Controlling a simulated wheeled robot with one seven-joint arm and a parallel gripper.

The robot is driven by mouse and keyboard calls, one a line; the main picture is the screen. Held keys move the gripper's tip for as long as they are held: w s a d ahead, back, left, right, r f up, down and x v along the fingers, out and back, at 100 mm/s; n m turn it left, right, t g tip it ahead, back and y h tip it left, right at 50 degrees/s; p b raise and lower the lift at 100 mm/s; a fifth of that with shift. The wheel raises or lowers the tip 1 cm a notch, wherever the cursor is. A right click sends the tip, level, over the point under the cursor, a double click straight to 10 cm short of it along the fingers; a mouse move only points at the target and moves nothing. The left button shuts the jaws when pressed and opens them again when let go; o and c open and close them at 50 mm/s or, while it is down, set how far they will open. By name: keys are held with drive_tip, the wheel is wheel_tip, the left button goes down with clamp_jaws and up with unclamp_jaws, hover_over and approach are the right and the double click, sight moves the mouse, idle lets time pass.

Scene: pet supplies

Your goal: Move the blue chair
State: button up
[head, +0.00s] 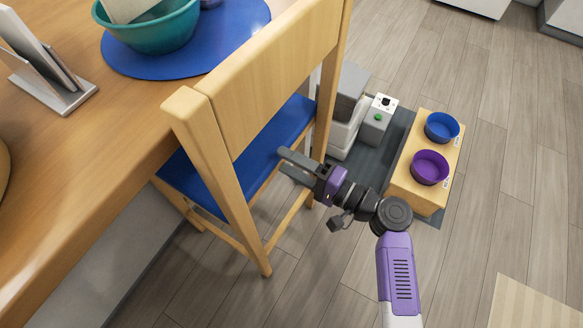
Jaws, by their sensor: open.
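The chair (266,70) has a light wood frame and backrest with a blue seat (272,138). It stands upright on the floor, close against the wooden table on its left. My gripper (281,162) is open at the right edge of the seat, in the gap between the two backrest posts. Its fingers point left toward the blue seat. I cannot tell whether they touch the chair. Part of the seat is hidden behind the backrest and the near post.
The wooden table (120,137) holds a teal bowl (160,32) on a blue mat (232,42) and a stand (62,95). To the right, a wooden feeder (408,182) with blue (441,127) and purple bowls (430,167) stands beside a white-grey device (378,118). Floor (492,180) is clear further right.

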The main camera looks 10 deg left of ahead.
drive_tip(key=v, duration=0.8)
drive_tip(key=shift+d+p, duration=0.15)
drive_tip(key=shift+p, duration=0.3)
